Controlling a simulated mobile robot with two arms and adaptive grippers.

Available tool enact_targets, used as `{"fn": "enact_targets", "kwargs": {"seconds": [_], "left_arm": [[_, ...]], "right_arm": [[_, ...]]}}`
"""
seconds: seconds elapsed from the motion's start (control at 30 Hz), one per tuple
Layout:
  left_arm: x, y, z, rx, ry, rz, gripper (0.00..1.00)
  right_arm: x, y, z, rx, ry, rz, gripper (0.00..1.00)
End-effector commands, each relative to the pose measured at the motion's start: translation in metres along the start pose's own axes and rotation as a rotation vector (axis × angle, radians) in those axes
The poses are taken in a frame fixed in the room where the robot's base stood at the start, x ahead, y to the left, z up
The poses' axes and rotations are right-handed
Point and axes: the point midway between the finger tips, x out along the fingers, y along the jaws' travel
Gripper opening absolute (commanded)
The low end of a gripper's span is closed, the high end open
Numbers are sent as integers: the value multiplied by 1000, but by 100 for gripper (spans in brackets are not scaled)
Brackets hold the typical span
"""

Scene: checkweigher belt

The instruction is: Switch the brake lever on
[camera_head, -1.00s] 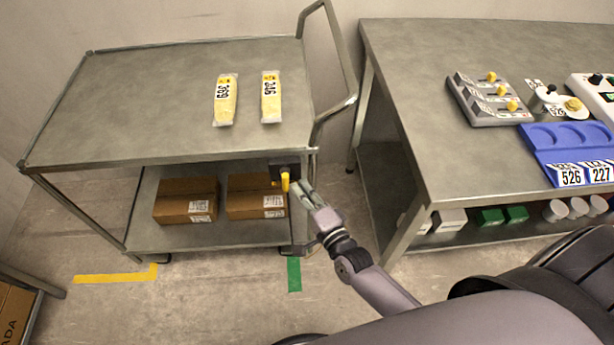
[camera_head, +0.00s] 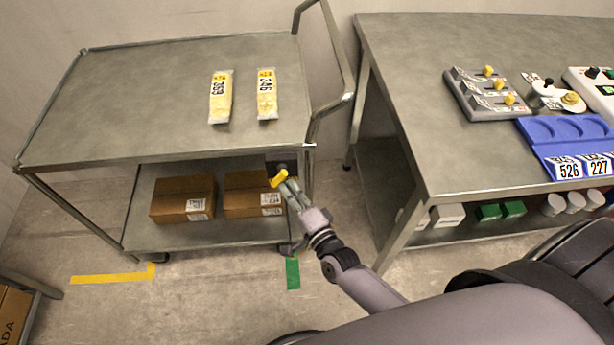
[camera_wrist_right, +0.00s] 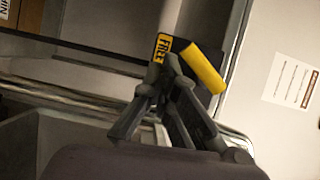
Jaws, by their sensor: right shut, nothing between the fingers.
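The brake lever (camera_head: 278,178) is a yellow handle on a dark plate at the front right corner of the cart (camera_head: 150,110). In the head view it now lies tilted, pointing down to the left. In the right wrist view the yellow lever (camera_wrist_right: 205,68) slants beside a yellow label reading "FREE" (camera_wrist_right: 161,48). My right gripper (camera_head: 287,187) is shut with nothing between its fingers. Its fingertips (camera_wrist_right: 172,72) are at the lever, seemingly touching or very close to it. My left gripper is not in view.
Two yellow packs (camera_head: 221,97) lie on the cart top, and two cardboard boxes (camera_head: 183,199) sit on its lower shelf. A workbench (camera_head: 420,90) stands at the right with a lever panel (camera_head: 488,95) and a blue tray (camera_head: 540,140). A green floor strip (camera_head: 293,273) lies near the cart.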

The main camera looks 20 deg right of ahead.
Motion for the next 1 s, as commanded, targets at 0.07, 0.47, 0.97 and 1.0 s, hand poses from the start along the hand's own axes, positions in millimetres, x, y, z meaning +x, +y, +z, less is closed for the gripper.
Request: {"fn": "enact_targets", "kwargs": {"seconds": [0.07,0.47,0.97,1.0], "left_arm": [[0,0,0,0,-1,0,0],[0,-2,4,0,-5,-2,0],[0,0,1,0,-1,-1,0],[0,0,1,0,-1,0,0]], "right_arm": [[0,0,0,0,0,0,0],[-4,0,0,0,0,1,0],[-98,1,0,-1,-2,4,0],[-103,1,0,-1,-2,3,0]]}}
